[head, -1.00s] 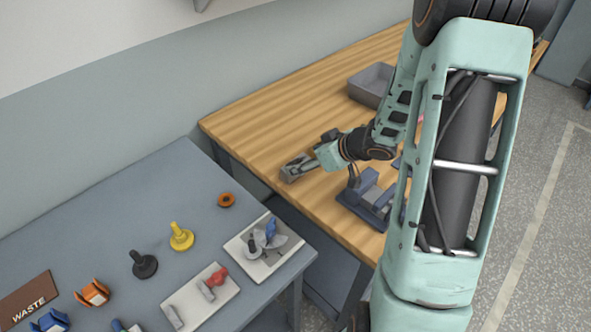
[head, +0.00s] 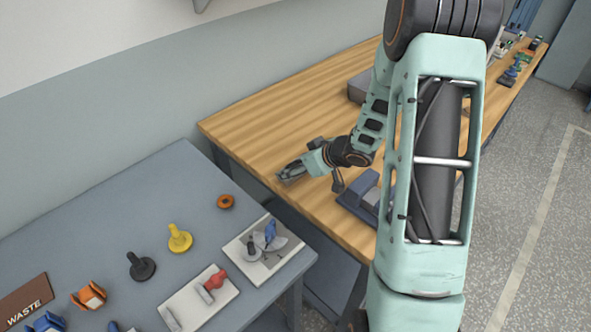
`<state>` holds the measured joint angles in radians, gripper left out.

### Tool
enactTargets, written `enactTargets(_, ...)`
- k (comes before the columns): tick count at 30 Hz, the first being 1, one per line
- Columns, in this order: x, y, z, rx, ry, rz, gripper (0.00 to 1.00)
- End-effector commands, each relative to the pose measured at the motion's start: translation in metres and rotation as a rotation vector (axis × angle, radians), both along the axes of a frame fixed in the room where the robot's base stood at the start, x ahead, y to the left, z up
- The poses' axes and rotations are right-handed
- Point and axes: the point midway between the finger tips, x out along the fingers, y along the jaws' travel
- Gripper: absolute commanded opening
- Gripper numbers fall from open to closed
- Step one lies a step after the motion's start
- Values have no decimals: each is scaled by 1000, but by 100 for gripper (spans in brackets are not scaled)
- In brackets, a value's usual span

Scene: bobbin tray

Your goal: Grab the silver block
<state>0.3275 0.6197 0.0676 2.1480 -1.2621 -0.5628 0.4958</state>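My gripper (head: 284,176) is low over the near left part of the wooden table (head: 265,115), by its front edge. It is small and seen from the side, so I cannot tell whether its fingers are open or hold anything. I cannot make out a silver block for certain. A dark blue fixture (head: 357,196) with a grey part stands to the right of my gripper, partly hidden behind my arm.
A grey bin (head: 357,90) stands farther back, mostly hidden by my arm. The blue-grey table (head: 100,205) at left holds a yellow knob (head: 179,238), a black knob (head: 141,266), an orange ring (head: 225,201) and white plates with clamps (head: 240,252). Small items (head: 515,70) line the far right.

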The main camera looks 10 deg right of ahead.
Motion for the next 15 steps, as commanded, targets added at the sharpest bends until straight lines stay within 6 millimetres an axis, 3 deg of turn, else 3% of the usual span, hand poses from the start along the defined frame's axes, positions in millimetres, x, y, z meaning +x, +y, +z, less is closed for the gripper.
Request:
enactTargets(6,1,0,1,1,-2,0,30)
enactTargets(15,1,0,4,1,-3,-1,30)
